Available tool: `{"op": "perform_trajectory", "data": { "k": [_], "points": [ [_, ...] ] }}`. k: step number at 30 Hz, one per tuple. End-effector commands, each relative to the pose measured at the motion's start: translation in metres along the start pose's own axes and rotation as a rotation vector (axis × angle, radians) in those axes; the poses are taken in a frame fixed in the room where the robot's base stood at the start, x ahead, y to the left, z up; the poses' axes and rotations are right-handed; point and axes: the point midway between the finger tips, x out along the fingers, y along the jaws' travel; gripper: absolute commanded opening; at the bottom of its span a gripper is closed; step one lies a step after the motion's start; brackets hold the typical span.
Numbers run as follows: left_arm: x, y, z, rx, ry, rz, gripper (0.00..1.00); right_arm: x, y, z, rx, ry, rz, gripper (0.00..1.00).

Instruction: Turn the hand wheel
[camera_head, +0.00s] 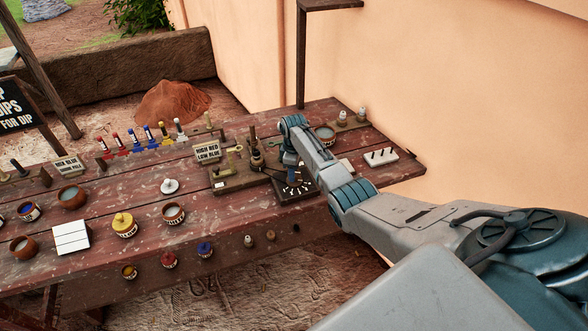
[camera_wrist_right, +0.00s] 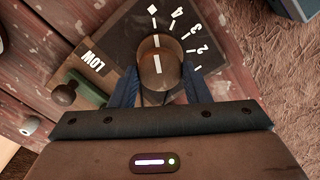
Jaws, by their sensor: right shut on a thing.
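The hand wheel (camera_wrist_right: 158,72) shows in the right wrist view as a round brown knob with a white line. The white line points up, roughly toward the diamond. My right gripper (camera_wrist_right: 161,76) has its blue fingers on either side of the knob and is shut on it. In the head view the dial plate (camera_head: 290,193) lies at the table's front edge, and my right gripper (camera_head: 293,178) hides most of the knob. My left gripper is not in view.
A green-based lever with a dark knob (camera_wrist_right: 65,94) stands close left of the dial. The red plank table (camera_head: 150,190) carries several pots, paint bottles and signs. A white block with pegs (camera_head: 381,157) lies to the right. A plaster wall (camera_head: 420,70) rises behind.

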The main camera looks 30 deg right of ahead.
Motion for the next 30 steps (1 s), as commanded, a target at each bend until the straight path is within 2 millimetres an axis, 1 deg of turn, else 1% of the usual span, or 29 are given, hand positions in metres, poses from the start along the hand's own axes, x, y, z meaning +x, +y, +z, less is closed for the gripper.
{"op": "perform_trajectory", "data": {
  "k": [6,20,21,23,24,30],
  "points": [
    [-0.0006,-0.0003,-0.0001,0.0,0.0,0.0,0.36,-0.0006,0.0,-0.0013,-0.052,0.003,0.002,0.2],
    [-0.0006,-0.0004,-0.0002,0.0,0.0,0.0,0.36,-0.0005,-0.0001,-0.0014,-0.064,0.003,0.002,0.2],
    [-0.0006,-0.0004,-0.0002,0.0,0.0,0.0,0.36,-0.0005,-0.0001,-0.0014,-0.064,0.003,0.002,0.48],
    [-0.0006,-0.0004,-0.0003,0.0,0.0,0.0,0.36,-0.0005,-0.0002,-0.0013,-0.064,0.003,0.001,0.6],
    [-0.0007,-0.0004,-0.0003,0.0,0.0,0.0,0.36,-0.0004,-0.0001,-0.0012,-0.063,0.003,0.001,0.64],
    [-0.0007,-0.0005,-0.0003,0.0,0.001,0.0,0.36,-0.0002,-0.0001,-0.0006,-0.063,0.001,0.001,0.64]
  ]
}}
